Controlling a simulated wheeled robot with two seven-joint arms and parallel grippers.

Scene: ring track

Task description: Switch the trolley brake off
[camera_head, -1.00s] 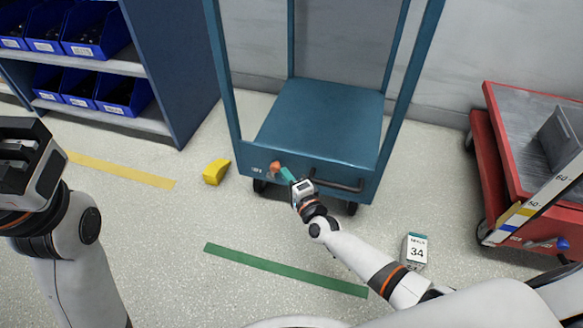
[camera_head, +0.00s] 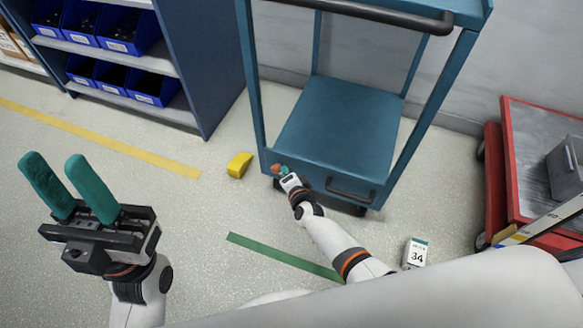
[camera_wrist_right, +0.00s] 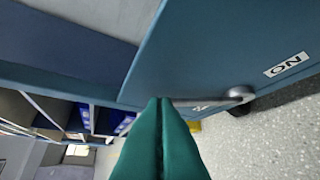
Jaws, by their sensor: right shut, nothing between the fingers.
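The blue trolley (camera_head: 338,128) stands by the wall, with its brake on the front face of its lower deck. The orange brake knob (camera_head: 276,168) shows at the left of that face. In the right wrist view the grey brake lever (camera_wrist_right: 232,97) lies near a white ON label (camera_wrist_right: 287,65); its far end is hidden behind my fingers. My right gripper (camera_head: 284,171) is shut and empty, its green fingertips (camera_wrist_right: 161,100) right beside the lever and knob; I cannot tell whether they touch. My left gripper (camera_head: 56,162) is raised at the left, open and empty.
A yellow block (camera_head: 239,165) lies on the floor left of the trolley. A shelf with blue bins (camera_head: 150,87) stands at the left. A red cart (camera_head: 520,165) and a box marked 34 (camera_head: 415,253) are at the right. A black handle (camera_head: 350,190) is on the trolley front.

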